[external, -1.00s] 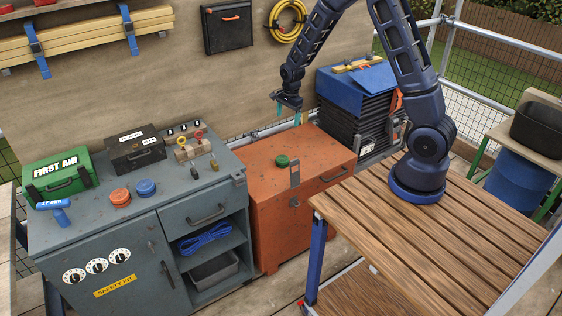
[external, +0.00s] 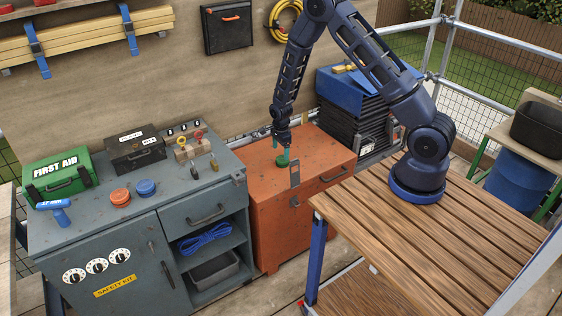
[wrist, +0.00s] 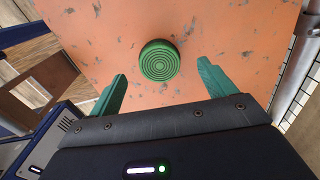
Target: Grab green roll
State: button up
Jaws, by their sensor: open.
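The green roll (external: 283,161) is a short round disc lying on top of the orange chest (external: 261,191). In the wrist view the green roll (wrist: 160,61) shows its ringed top, centred just beyond my fingertips. My gripper (external: 281,147) is low over the chest, right at the roll in the external view. In the wrist view my gripper (wrist: 163,80) is open, its two green fingers spread wider than the roll. Nothing is between the fingers.
A grey cabinet (external: 105,220) stands left of the chest, with an orange roll (external: 120,197) and a blue roll (external: 146,188) on top. A latch (external: 295,174) stands up at the chest's front edge. Stacked dark crates (external: 352,115) are behind right. The chest top is otherwise clear.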

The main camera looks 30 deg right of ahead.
aim_at(282, 159)
jog(key=shift+s+d+f, duration=0.1)
jog(key=shift+d+f, duration=0.05)
jog(key=shift+f, duration=1.45)
jog(key=shift+d+f, duration=0.15)
jog(key=shift+f, duration=1.4)
jog(key=shift+c, duration=0.2)
jog(key=c, duration=1.1)
